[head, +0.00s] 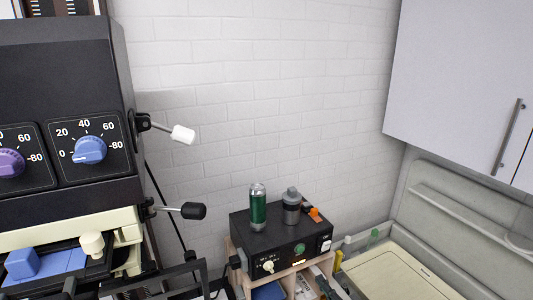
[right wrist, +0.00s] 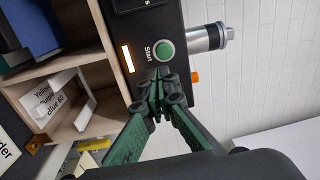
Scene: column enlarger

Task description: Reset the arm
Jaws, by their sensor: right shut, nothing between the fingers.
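My right gripper (right wrist: 160,80) is shut and empty in the right wrist view, its green fingers together at the tips. The tips are close to the round green Start button (right wrist: 164,50) on a black control box; I cannot tell whether they touch the box. The box (head: 275,252) stands on a wooden shelf unit in the head view, with the green button (head: 300,249) on its front. My left gripper is not in view.
A green can (head: 258,208) and a grey canister (head: 291,208) stand on the box. The enlarger (head: 60,100), with dials and levers, fills the left side. A sink (head: 395,268) lies at the right, below a wall cabinet (head: 460,85). The wooden shelf (right wrist: 65,75) holds labelled items.

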